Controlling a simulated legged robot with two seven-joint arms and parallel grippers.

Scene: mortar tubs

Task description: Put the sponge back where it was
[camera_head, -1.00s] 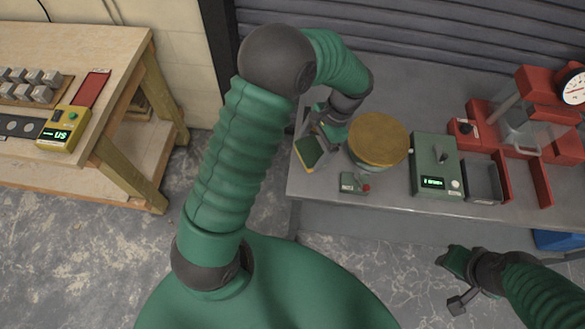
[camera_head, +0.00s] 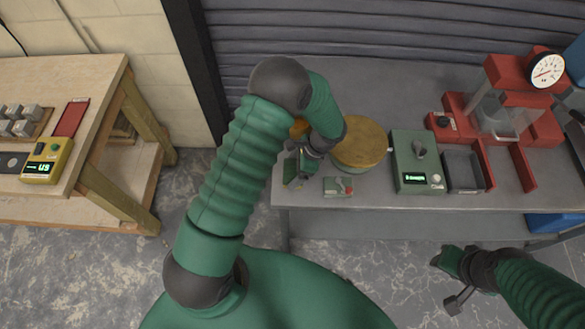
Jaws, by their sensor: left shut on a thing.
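My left gripper (camera_head: 300,167) is over the left end of the grey metal table, left of a round ochre-topped disc. It is shut on the sponge (camera_head: 291,170), which shows as a small dark green piece, seen nearly edge-on and partly covered by the fingers. I cannot tell whether the sponge touches the table. My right gripper (camera_head: 451,283) hangs low in front of the table, clear of it and apart from the objects; its jaw gap is not clear.
The ochre-topped disc (camera_head: 359,143), a small box with a red button (camera_head: 338,187), a green control box (camera_head: 416,162) and a red press (camera_head: 505,110) stand on the grey table (camera_head: 370,202). A yellow thing (camera_head: 298,127) is mostly hidden behind my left arm. A wooden bench (camera_head: 80,185) stands at left.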

